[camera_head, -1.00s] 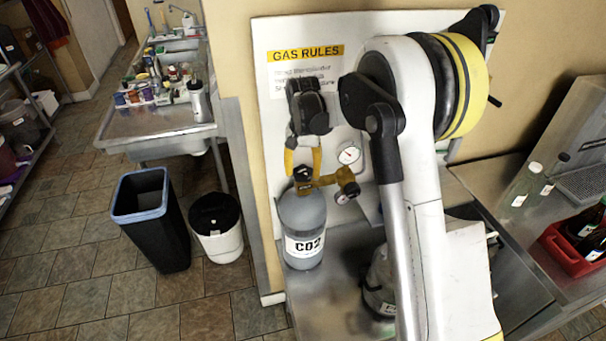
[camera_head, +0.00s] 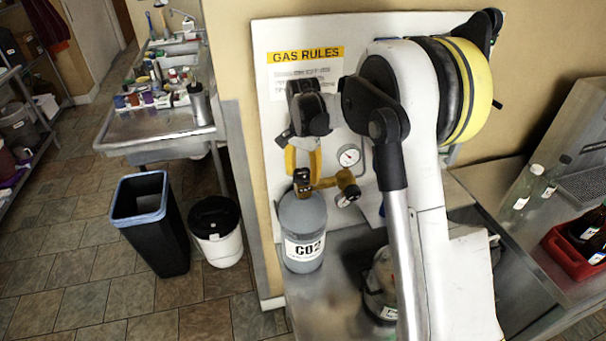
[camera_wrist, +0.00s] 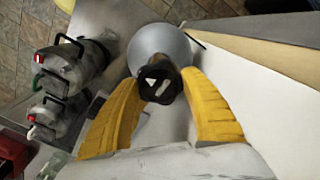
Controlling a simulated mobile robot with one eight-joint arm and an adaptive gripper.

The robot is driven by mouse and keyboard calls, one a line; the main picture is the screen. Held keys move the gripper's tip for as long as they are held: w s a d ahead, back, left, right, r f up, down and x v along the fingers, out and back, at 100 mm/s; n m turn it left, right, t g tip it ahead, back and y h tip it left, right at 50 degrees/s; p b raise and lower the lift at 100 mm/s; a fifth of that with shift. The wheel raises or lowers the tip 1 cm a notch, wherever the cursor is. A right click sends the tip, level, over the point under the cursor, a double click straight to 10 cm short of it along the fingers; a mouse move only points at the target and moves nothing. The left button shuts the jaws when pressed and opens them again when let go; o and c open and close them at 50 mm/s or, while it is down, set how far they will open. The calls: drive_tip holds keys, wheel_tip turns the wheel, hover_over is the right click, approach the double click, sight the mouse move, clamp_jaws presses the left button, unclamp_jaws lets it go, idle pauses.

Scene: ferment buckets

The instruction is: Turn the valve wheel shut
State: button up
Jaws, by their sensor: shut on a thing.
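The valve wheel is a small black knob with white marks on its top, seen in the wrist view (camera_wrist: 159,85). It sits on top of the grey CO2 cylinder (camera_head: 303,240), which stands upright. My gripper (camera_wrist: 158,77) has its two yellow fingers on opposite sides of the wheel, shut on it. In the head view my gripper (camera_head: 303,172) points down at the wheel (camera_head: 302,183) from above. The brass regulator (camera_head: 336,182) extends right from the cylinder's top. The wheel's contact with the fingertips is partly hidden.
A round gauge (camera_head: 349,156) is on the white board behind. Metal kegs (camera_wrist: 72,68) stand on the steel bench beside the cylinder. A red crate of bottles (camera_head: 568,254) is at the right. A dark bin (camera_head: 150,225) and white bucket (camera_head: 217,235) stand on the floor at left.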

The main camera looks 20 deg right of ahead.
sight(303, 174)
drive_tip(key=o, duration=1.2)
drive_tip(key=shift+r, duration=0.15)
wheel_tip(303, 174, up, 12)
drive_tip(key=shift+f, duration=0.15)
